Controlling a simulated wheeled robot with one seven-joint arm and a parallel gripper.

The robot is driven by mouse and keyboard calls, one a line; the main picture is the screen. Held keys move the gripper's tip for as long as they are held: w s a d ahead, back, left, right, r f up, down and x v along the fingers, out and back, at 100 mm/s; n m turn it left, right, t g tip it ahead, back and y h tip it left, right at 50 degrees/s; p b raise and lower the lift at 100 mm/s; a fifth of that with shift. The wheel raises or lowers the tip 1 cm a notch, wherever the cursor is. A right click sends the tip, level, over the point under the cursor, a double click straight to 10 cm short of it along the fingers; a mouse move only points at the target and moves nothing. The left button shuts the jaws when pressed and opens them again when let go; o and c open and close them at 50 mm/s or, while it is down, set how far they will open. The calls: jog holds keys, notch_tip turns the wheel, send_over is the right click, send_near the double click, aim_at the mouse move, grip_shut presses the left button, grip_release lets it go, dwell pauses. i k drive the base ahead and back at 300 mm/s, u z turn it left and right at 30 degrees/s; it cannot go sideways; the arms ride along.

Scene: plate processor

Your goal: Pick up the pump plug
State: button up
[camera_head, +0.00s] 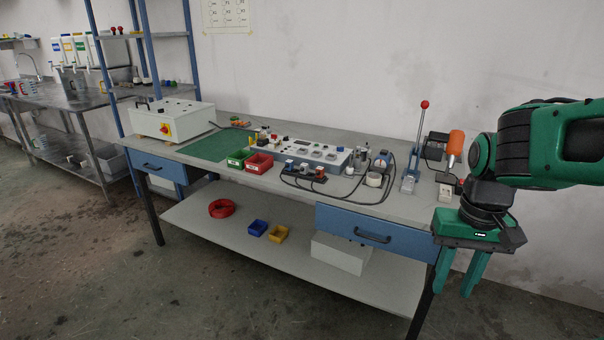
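My gripper (453,287) is at the right, in front of the workbench's right end, pointing down. Its two green fingers are apart with nothing between them. A dark power strip (303,171) with small plug-like pieces, orange and white among them, lies near the bench's front edge. Black cables (345,200) run from around it to the right, towards a small device (381,160). The pump plug is too small to tell apart from the other pieces. My gripper is well to the right of the strip and touches nothing there.
The workbench (415,212) carries a white panel (318,152), a red bin (259,163), a green bin (238,157), a red-knobbed lever press (412,160) and an orange-handled tool (452,148). A blue drawer (372,232) is under the front edge. The floor in front is clear.

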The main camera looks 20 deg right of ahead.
aim_at(304, 167)
jog(key=u, duration=0.05)
jog(key=i, duration=1.65)
jog(key=z, duration=0.4)
